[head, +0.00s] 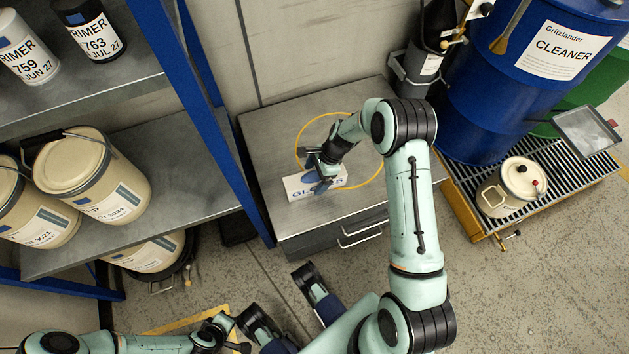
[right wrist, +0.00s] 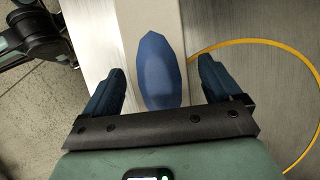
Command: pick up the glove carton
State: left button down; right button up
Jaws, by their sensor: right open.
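The glove carton (head: 296,189) is a white box with dark lettering and a blue oval patch, lying on the grey cabinet top (head: 262,130). My right gripper (head: 322,168) is over the carton and hides part of it. In the right wrist view the carton (right wrist: 144,18) runs between the two spread fingers of the right gripper (right wrist: 161,75), with the blue patch (right wrist: 160,70) in the gap. I cannot tell how far the fingertips reach down beside it. My left arm shows at the bottom left; its gripper (head: 222,328) is small and its jaws are unclear.
A yellow hoop (head: 299,138) lies on the cabinet around the right gripper. Shelves with beige pails (head: 92,175) and a blue post (head: 215,125) stand at left. A blue cleaner drum (head: 530,85) and a beige can (head: 512,187) stand on a grated pallet at right.

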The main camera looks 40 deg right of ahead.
jog(key=shift+x, duration=1.2)
jog(key=c, duration=1.3)
jog(key=shift+r, duration=0.1)
